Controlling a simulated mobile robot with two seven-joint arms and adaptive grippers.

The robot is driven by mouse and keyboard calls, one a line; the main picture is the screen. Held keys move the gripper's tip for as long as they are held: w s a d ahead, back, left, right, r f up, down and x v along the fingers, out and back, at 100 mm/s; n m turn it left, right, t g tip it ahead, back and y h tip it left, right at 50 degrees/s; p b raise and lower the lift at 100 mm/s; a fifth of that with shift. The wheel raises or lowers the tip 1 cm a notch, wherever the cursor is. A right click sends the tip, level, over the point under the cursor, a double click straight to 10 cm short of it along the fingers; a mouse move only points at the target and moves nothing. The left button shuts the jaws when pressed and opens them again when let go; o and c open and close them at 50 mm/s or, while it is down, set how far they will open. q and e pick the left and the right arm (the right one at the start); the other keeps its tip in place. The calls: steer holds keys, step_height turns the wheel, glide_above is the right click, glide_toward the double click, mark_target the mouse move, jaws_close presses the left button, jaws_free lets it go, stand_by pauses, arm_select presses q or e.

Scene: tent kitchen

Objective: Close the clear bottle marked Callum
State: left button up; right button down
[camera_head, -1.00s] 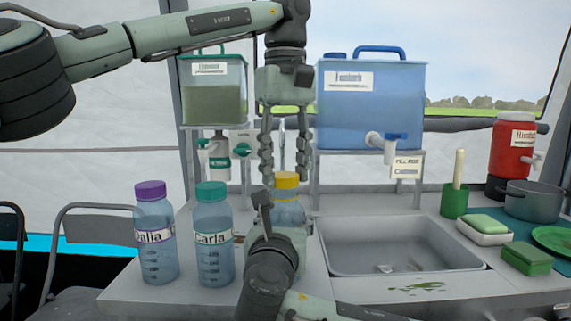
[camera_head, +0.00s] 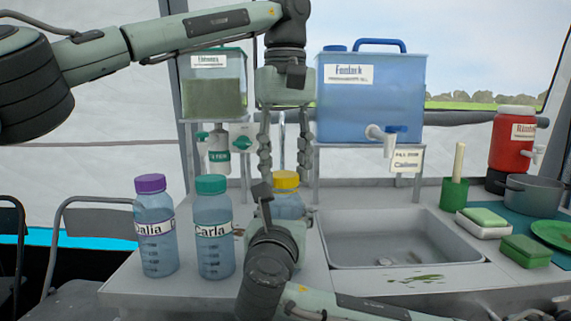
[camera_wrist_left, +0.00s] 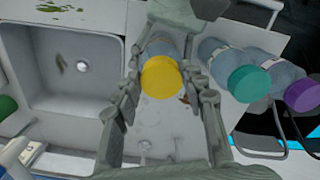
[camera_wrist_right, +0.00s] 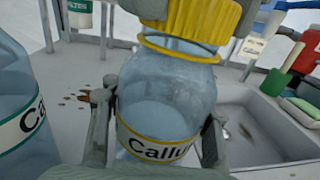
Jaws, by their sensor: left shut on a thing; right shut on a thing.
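The clear bottle marked Callum (camera_wrist_right: 165,105) stands upright on the counter, its label partly readable in the right wrist view. Its yellow cap (camera_head: 285,180) is at the bottle's mouth and also shows in the left wrist view (camera_wrist_left: 161,77). A yellow ring shows around the neck just under the cap; I cannot tell how tightly the cap sits. My left gripper (camera_head: 283,172) comes from above, shut on the cap with a finger on each side. My right gripper (camera_wrist_right: 155,120) is shut on the bottle's body; in the head view my right wrist hides most of the bottle.
A purple-capped bottle marked Dalia (camera_head: 154,235) and a green-capped one marked Carla (camera_head: 213,240) stand close on the left. The sink (camera_head: 395,240) lies right of the bottle. A blue dispenser (camera_head: 370,110) and a greenish dispenser (camera_head: 213,95) stand on raised stands behind.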

arm_select(q)
steer(key=m, duration=0.4)
steer(key=shift+a+m, duration=0.15)
steer(key=shift+m, duration=0.25)
steer(key=m, duration=0.6)
steer(key=shift+a+m, duration=0.2)
steer(key=shift+m, duration=0.2)
steer(key=o, duration=0.7)
steer(key=shift+r, duration=2.3)
steer(key=shift+c, duration=0.5)
